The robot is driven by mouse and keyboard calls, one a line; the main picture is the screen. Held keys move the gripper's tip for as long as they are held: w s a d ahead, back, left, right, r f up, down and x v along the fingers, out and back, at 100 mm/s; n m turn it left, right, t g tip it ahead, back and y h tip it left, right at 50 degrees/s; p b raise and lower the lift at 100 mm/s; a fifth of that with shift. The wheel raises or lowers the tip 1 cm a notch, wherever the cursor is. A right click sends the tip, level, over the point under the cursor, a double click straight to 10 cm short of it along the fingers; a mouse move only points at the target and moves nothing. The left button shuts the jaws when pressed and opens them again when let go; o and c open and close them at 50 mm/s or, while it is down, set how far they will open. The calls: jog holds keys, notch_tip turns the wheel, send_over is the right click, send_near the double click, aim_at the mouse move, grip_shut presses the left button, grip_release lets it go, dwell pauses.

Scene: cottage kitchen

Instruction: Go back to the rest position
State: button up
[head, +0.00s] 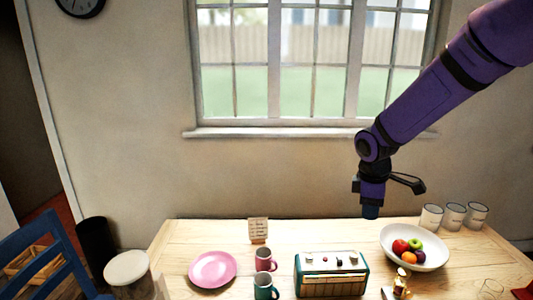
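My purple arm comes in from the upper right, in front of the window. My gripper (370,212) hangs at its end and points down, over the right half of the wooden table as seen in the head view. It appears above the table, between the green radio (331,275) and the white fruit bowl (433,261). The fingers are small and dark, and I cannot make out a gap between them. I see nothing hanging below the fingertips.
The table (190,238) also bears a pink plate (212,269), a pink mug (264,259), a teal mug (265,287), a small sign (258,230) and three white canisters (454,216) at the back right. A blue chair (45,240) stands left. The air around my arm looks clear.

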jog(key=s+d+r+m+t, duration=0.25)
jog(key=s+r+m, duration=0.45)
jog(key=s+r, duration=0.55)
jog(key=s+r+m, duration=0.2)
jog(key=s+m, duration=0.1)
jog(key=s, duration=0.4)
jog(key=s+d+r+m+t+y, duration=0.1)
jog(key=s+r+m, duration=0.1)
jog(key=s, duration=0.6)
jog(key=shift+s+d+m, duration=0.15)
jog(key=shift+s+m, duration=0.1)
jog(key=shift+m, duration=0.45)
